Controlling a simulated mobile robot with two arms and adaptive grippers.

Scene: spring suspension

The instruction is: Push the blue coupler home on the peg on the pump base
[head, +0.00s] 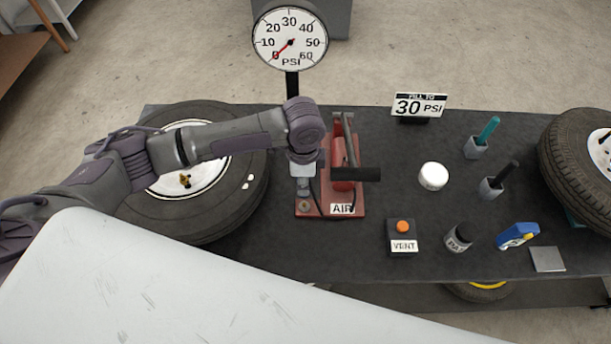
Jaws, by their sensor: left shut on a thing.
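The red pump base (357,207) stands on the dark table, with an upright pump, a black handle (355,174) and an AIR label. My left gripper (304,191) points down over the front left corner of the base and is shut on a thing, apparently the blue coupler. The coupler is hidden by the fingers, and no blue shows there. A small round brass-like fitting (304,207), perhaps the peg, shows just below the fingertips. I cannot tell how far the coupler sits on the peg. My right gripper is not in view.
A tyre (208,220) lies under my left arm. A pressure gauge (290,40) stands behind, its needle near zero. Right of the pump are a VENT box (402,237), a white cap (433,176), a 30 PSI sign (420,105) and a blue tool (517,235).

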